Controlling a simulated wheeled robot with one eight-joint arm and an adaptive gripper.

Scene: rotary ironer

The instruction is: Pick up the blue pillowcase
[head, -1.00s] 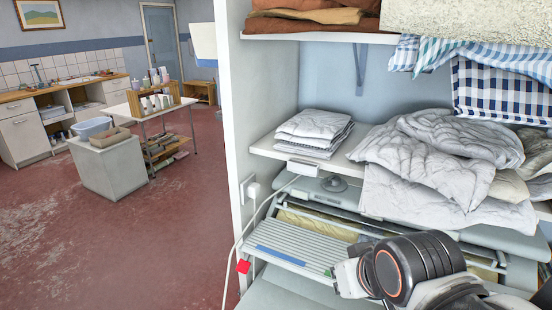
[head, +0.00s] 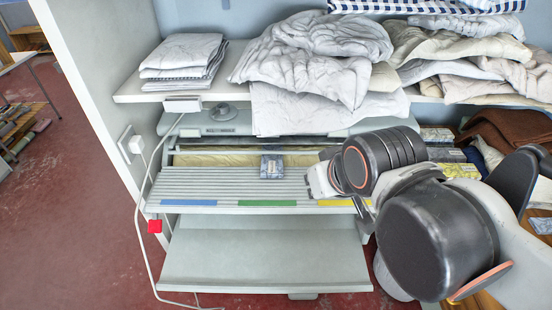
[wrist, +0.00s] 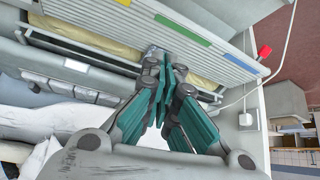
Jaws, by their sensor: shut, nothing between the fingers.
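A small folded blue-and-white patterned cloth (head: 271,166) lies at the back of the ironer's slatted feed board (head: 225,184) in the head view. It may be the blue pillowcase; its small size leaves this unsure. My gripper shows in the wrist view (wrist: 172,72), its teal fingers together and empty in front of the ironer. In the head view my wrist is just right of the folded cloth, and the fingers are mostly hidden.
A shelf (head: 128,97) above the ironer holds a folded white stack (head: 183,56) and crumpled white quilts (head: 310,60). A blue checked cloth (head: 425,6) is higher up. A white cable (head: 141,210) hangs at left. A lower tray (head: 265,262) is empty.

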